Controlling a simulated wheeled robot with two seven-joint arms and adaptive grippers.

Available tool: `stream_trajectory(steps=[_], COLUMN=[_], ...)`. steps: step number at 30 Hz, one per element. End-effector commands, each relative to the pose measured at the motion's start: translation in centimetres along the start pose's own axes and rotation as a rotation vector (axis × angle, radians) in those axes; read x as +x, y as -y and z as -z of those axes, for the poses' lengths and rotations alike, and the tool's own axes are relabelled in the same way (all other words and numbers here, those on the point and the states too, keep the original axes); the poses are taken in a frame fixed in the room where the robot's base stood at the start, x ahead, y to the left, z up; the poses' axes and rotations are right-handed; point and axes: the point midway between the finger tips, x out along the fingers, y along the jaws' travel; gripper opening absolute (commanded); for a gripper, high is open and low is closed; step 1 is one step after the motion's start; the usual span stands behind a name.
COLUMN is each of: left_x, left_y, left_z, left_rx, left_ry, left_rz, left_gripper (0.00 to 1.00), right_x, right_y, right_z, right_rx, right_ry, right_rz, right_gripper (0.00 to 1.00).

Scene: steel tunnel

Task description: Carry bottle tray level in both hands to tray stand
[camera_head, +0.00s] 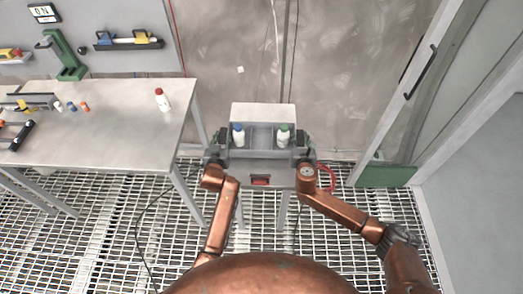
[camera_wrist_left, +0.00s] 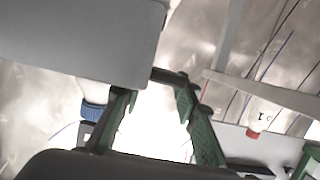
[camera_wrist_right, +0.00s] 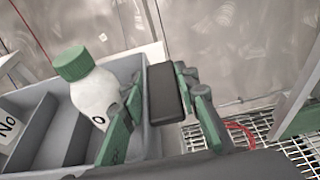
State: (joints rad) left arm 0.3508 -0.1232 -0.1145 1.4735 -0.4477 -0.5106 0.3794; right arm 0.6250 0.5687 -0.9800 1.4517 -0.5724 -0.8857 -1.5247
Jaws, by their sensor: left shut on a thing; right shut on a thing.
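The grey bottle tray (camera_head: 261,153) is in front of me in the head view, held at both ends and looking about level. A blue-capped bottle (camera_head: 238,135) and a green-capped bottle (camera_head: 284,134) stand in it. My left gripper (camera_head: 217,148) is shut on the tray's left dark handle (camera_wrist_left: 164,76). My right gripper (camera_head: 303,150) is shut on the right dark handle (camera_wrist_right: 165,95). A pale stand top (camera_head: 263,113) shows behind the tray, with legs below. Whether the tray touches it is hidden.
A steel bench (camera_head: 110,122) at left holds a red-capped bottle (camera_head: 162,100) and small items. A red ring-shaped object (camera_head: 328,178) is beside the stand. A wall stands behind, and a door frame (camera_head: 425,90) at right. The grated floor (camera_head: 90,240) looks mostly clear.

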Motion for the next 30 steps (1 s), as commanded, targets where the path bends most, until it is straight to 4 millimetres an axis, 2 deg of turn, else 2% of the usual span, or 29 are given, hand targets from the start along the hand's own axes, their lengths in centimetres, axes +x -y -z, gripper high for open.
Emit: stream_trajectory(steps=[17, 30], left_x=[0.2, 0.8], left_y=[0.1, 0.1], left_z=[-0.2, -2.2], left_rx=[0.0, -0.001], left_ry=[-0.003, -0.002], left_rz=[0.002, 0.002], left_gripper=[0.0, 0.0], right_x=[0.2, 0.8], right_y=[0.2, 0.2], right_z=[0.2, 2.2], right_rx=[-0.001, -0.001], right_ry=[0.002, 0.001], right_rz=[0.004, 0.004], right_gripper=[0.0, 0.0])
